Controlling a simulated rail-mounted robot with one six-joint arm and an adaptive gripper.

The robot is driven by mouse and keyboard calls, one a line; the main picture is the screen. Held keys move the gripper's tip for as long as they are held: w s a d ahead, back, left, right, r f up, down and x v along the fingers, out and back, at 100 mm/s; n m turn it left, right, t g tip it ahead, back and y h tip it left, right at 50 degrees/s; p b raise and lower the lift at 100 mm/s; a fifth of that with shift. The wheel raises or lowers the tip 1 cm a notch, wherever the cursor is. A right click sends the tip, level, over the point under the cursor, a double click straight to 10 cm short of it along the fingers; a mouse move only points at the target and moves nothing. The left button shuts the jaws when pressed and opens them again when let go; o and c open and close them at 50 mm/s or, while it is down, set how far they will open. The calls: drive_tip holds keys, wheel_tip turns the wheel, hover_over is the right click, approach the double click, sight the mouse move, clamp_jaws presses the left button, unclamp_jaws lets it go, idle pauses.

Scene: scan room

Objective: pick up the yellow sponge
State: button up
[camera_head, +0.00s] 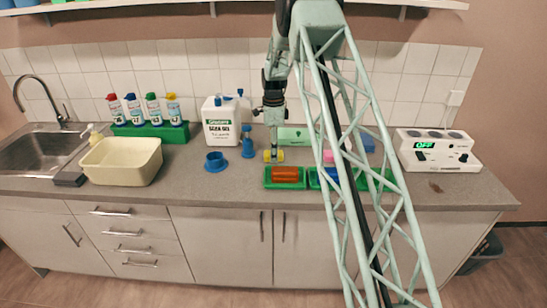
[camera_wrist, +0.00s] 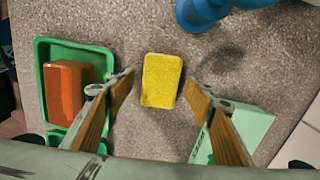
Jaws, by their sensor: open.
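The yellow sponge (camera_wrist: 161,80) lies flat on the grey speckled counter in the wrist view. In the head view the yellow sponge (camera_head: 274,156) shows small and partly covered below my gripper (camera_head: 273,147). In the wrist view my gripper (camera_wrist: 160,85) is open, with one wood-coloured finger on each side of the sponge. There is a gap between the sponge and each finger. I cannot tell how high the fingertips are above the counter.
A green tray (camera_wrist: 47,55) holding an orange-red block (camera_wrist: 66,88) is left of the sponge. A blue item (camera_wrist: 205,12) stands above it in the wrist view, and a pale green box (camera_wrist: 250,122) is at right. A white jug (camera_head: 221,122) stands behind, and a cream basin (camera_head: 121,163) is at left.

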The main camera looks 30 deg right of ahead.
drive_tip(key=shift+f, duration=0.5)
drive_tip(key=shift+c, duration=0.3)
drive_tip(key=c, duration=0.7)
